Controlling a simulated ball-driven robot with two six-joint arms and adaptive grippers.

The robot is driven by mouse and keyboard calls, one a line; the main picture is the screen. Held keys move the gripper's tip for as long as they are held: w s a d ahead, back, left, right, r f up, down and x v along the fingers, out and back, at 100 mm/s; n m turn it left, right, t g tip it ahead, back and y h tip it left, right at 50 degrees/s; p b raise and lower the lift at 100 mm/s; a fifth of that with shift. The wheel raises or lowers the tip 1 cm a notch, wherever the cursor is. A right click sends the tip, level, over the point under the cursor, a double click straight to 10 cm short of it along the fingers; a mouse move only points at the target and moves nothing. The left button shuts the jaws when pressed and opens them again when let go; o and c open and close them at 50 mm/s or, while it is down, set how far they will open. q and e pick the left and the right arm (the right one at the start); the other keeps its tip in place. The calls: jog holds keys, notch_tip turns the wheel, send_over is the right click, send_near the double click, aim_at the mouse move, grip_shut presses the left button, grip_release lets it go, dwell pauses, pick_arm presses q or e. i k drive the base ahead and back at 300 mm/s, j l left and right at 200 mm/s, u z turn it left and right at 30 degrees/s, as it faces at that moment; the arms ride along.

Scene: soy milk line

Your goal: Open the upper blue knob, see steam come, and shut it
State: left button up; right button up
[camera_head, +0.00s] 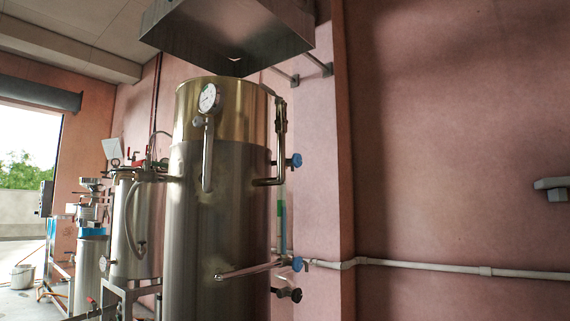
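The upper blue knob (296,160) sits on the right side of a tall steel boiler tank (215,225), at the end of a short stub beside a bent pipe. A lower blue knob (297,264) is below it, where a pipe meets the tank's right side. A black knob (295,295) is lower still. A round pressure gauge (209,98) is on the tank's upper front. No steam shows around the tank. Neither of my grippers is in view.
A metal hood (228,35) hangs above the tank. A white pipe (430,266) runs along the pink wall (455,130) to the right. Smaller tanks (130,225) and machines stand at left. A bucket (22,276) is on the floor at far left.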

aim_at(297, 162)
jog(key=i+l, duration=0.85)
jog(key=l, duration=0.15)
